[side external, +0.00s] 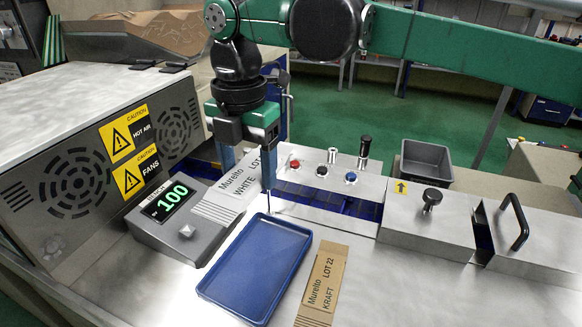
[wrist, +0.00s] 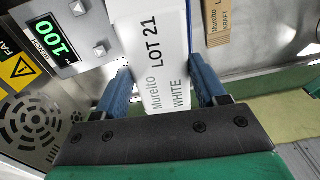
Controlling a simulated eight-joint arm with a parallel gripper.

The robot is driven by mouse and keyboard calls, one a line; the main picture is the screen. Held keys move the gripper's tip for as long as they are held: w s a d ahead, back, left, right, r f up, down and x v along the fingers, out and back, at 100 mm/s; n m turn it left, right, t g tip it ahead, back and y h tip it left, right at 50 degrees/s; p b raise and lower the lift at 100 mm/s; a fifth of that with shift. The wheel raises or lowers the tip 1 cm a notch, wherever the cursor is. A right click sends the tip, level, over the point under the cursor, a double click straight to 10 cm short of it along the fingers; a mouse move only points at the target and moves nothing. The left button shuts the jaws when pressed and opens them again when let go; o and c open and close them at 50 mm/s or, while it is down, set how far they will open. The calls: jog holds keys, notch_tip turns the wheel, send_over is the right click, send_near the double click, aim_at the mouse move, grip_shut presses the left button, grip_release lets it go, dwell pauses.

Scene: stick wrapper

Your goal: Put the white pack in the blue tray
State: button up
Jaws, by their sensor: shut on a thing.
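The white pack (side external: 233,186), a long flat pack labelled "Murelto LOT 21 WHITE", is held between the fingers of my gripper (side external: 246,170). In the wrist view the white pack (wrist: 162,62) runs away from my gripper (wrist: 164,88), with a blue finger on each side of it. The blue tray (side external: 256,268) lies on the steel table, in front of my gripper in the side view. It looks empty. The pack is behind and to the left of the tray; its exact height above the table is hard to tell.
A brown kraft pack (side external: 322,285) lies right of the tray. A grey display unit (side external: 172,215) reading 100 stands left of the pack, beside a vented heater box (side external: 95,150). A steel panel with buttons (side external: 325,185) stands behind, and a grey bin (side external: 427,160) farther back.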

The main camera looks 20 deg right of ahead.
aim_at(259, 264)
notch_tip(259, 264, down, 17)
jog(key=shift+f, duration=0.1)
dwell(0.4)
jog(key=o, duration=1.2)
jog(key=shift+f, duration=0.15)
jog(key=shift+o, duration=0.2)
